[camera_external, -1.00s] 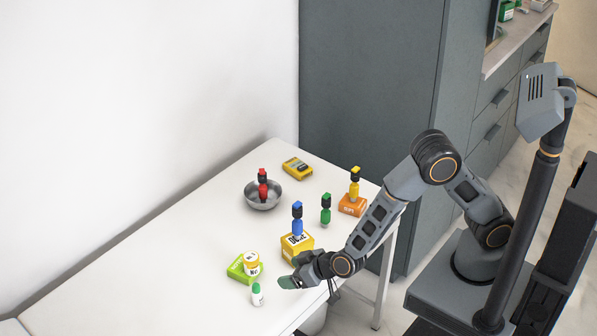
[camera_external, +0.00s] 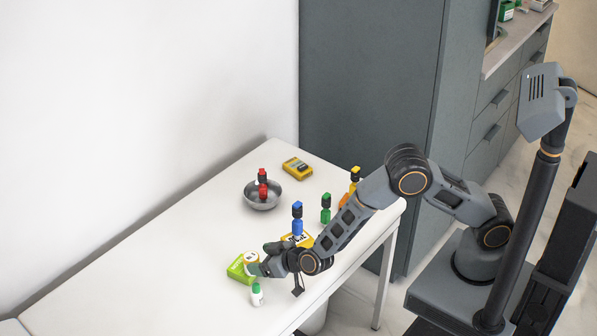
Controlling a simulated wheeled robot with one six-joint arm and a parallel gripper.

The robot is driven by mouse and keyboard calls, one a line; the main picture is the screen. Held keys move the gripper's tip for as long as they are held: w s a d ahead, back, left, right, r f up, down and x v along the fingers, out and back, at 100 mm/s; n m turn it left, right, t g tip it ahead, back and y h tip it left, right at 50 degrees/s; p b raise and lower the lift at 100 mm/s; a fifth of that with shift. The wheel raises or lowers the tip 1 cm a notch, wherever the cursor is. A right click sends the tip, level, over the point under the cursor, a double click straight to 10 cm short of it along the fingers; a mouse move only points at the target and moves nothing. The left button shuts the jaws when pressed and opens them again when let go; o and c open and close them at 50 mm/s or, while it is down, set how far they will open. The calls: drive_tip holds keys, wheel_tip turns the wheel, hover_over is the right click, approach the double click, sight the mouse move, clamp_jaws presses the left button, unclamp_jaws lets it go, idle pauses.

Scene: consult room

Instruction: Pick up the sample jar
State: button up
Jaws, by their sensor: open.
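The likely sample jar (camera_external: 250,257) is a small white and yellow jar on the green box (camera_external: 236,268) near the left of the grouped objects on the white table. My gripper (camera_external: 259,267) is open at the jar's right side, its fingertips close to it and partly covering it. I cannot tell whether the fingers touch the jar or stand around it.
A white bottle with a green cap (camera_external: 257,295) stands just in front of the gripper. A blue figure-like item (camera_external: 297,218) stands by a yellow box (camera_external: 300,239), partly hidden by my arm. A green item (camera_external: 325,209), a metal bowl (camera_external: 262,196) with a red item, and a yellow device (camera_external: 297,168) are farther back. The table's left is clear.

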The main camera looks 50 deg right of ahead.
sight(256, 258)
drive_tip(key=shift+x, duration=2.15)
drive_tip(key=shift+c, duration=0.3)
